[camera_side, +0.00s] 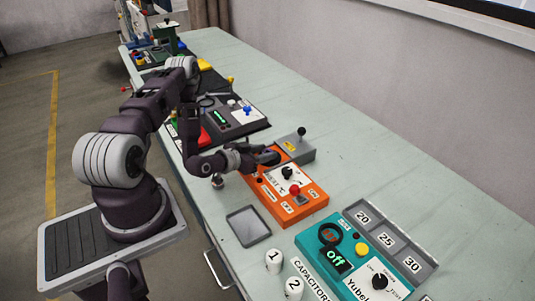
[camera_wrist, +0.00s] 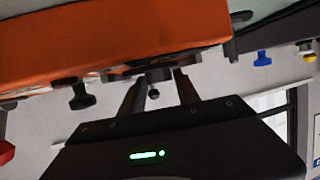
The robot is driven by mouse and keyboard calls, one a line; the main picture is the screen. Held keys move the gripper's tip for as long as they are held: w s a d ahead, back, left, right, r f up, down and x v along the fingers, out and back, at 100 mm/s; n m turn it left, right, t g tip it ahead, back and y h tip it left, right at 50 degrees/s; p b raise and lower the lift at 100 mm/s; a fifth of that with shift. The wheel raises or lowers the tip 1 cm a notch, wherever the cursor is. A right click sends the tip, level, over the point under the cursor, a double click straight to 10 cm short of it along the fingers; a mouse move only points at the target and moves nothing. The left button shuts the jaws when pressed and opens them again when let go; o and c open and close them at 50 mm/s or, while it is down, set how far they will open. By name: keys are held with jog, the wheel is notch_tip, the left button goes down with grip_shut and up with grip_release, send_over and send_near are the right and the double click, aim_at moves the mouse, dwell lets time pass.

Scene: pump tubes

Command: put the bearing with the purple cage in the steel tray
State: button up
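The steel tray (camera_side: 239,219) is a shallow grey square tray, empty, on the bench in front of the orange box (camera_side: 312,198). My gripper (camera_side: 274,158) is at the far end of the orange box, away from the tray. In the wrist view my gripper's two fingers (camera_wrist: 160,80) are apart, their tips close to the orange box (camera_wrist: 130,32). A small dark round part shows between them; I cannot tell whether it is gripped. I cannot make out the bearing with the purple cage in either view.
A grey box with a black lever (camera_side: 301,132) stands just beyond my gripper. A teal device (camera_side: 345,270) and white cylinders (camera_side: 274,261) stand nearer the camera. A dark panel with a blue knob (camera_side: 247,111) lies farther back.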

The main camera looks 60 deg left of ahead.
grip_shut()
